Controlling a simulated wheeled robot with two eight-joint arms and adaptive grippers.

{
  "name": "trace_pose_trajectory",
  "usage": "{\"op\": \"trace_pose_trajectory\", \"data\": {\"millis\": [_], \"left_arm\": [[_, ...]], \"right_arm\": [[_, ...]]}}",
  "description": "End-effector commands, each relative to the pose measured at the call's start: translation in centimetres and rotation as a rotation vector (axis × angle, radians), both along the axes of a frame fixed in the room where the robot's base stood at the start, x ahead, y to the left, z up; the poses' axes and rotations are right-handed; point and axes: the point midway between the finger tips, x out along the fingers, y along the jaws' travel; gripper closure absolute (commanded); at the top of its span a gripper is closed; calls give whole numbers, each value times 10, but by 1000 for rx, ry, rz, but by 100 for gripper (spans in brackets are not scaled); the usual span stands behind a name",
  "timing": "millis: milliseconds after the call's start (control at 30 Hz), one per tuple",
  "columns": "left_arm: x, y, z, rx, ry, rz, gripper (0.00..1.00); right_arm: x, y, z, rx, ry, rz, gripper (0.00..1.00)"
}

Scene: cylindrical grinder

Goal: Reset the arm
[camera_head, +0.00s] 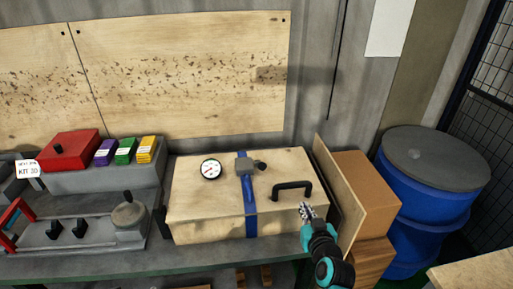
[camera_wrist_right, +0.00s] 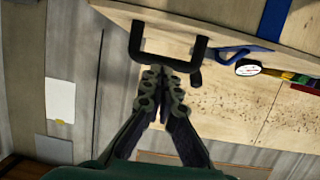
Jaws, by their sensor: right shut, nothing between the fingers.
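My right gripper (camera_head: 306,212) is shut and empty in the head view, just in front of a black handle (camera_head: 292,188) on the right part of a wooden box lid. The same gripper (camera_wrist_right: 160,80) shows in the right wrist view, its fingers together, with the black handle (camera_wrist_right: 168,50) close beyond the tips. I cannot tell whether they touch. The wooden box (camera_head: 205,200) is closed and has a blue strap (camera_head: 248,195) over it. My left gripper is in neither view.
A round gauge (camera_head: 210,169) sits on the box. A red box (camera_head: 68,150) and purple, green and yellow blocks (camera_head: 125,151) stand left. A cardboard box (camera_head: 365,188), a thin wooden panel (camera_head: 338,190) and a blue barrel (camera_head: 425,200) stand right.

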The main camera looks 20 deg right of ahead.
Motion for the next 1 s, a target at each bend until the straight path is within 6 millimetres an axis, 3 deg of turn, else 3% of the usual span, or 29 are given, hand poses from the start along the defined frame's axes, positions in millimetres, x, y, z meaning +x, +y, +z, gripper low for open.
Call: {"op": "trace_pose_trajectory", "data": {"millis": [133, 267, 400, 533, 733, 1000], "left_arm": [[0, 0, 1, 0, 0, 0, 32], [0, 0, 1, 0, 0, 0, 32], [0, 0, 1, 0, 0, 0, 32], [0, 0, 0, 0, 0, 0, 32], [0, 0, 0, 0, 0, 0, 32], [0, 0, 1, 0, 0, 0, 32]], "right_arm": [[1, 8, 0, 8, 19, 19, 100], [0, 46, -8, 44, 125, 107, 100], [-23, 98, -19, 84, 325, 205, 100], [-59, 126, -23, 95, 499, 240, 100], [-98, 138, -23, 88, 642, 231, 100], [-103, 138, -23, 87, 659, 225, 100]]}}
